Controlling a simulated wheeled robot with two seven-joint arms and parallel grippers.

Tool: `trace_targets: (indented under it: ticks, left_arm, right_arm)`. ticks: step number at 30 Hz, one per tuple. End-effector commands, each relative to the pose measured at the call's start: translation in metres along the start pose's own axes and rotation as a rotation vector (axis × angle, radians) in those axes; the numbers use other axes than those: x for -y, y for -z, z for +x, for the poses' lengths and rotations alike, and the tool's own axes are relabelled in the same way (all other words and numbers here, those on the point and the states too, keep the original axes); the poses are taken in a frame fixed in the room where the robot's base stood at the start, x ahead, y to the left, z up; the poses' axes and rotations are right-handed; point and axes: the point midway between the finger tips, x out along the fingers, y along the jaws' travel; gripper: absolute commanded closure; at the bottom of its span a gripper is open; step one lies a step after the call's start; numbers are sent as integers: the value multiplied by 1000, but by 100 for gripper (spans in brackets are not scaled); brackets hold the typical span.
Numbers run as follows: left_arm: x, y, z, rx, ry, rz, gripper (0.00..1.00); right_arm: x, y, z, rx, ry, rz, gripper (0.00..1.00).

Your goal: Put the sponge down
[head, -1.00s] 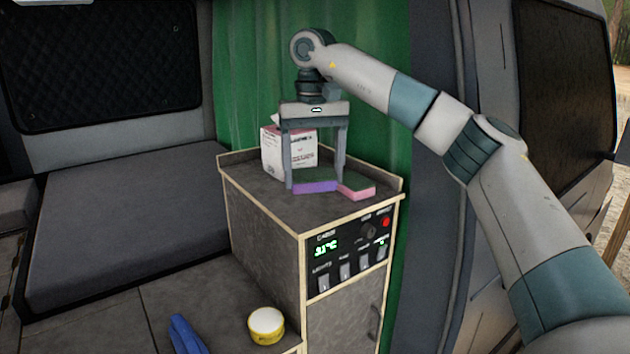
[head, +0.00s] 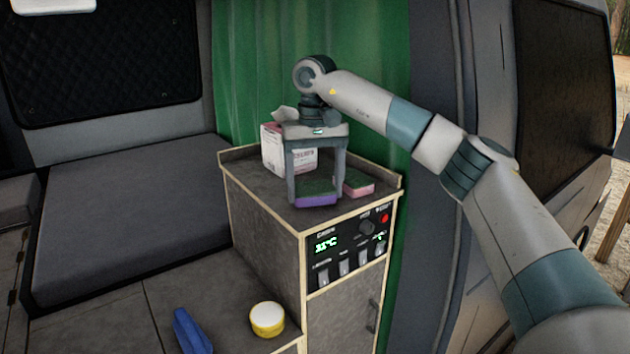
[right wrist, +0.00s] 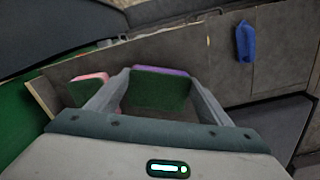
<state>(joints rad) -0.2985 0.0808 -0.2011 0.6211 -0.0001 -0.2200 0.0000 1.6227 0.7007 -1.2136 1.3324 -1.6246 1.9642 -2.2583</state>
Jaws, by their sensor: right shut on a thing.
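A purple sponge with a dark green top (head: 317,198) is between the fingers of my right gripper (head: 316,198), which is shut on it. It is at or just above the top of the grey cabinet (head: 260,185); I cannot tell whether it touches. In the right wrist view the sponge (right wrist: 160,90) shows its green face between the two fingers (right wrist: 158,95). A second sponge, pink with a green top (head: 359,185), lies on the cabinet just right of the gripper; it also shows in the right wrist view (right wrist: 88,82). My left gripper is not in view.
A white and pink box (head: 284,150) stands at the back of the cabinet top, behind the gripper. A low rim edges the top. A yellow tub with a white lid (head: 267,320) and a blue object (head: 190,331) are on the lower surface. The cabinet front has a control panel (head: 350,245).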

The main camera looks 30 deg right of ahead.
Motion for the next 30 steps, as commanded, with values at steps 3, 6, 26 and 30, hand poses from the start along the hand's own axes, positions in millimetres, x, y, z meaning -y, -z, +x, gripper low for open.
trace_targets:
  ticks: [3, 6, 26, 30]
  left_arm:
    - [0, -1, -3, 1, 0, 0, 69]
    - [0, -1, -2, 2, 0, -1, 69]
    - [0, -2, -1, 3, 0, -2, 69]
    - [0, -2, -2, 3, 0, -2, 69]
  right_arm:
    - [0, 0, 4, -1, 0, -1, 56]
    - [0, 0, 4, -1, 0, -1, 56]
    - [0, 0, 7, -1, 1, -1, 9]
    - [0, 0, 4, -1, 1, -1, 9]
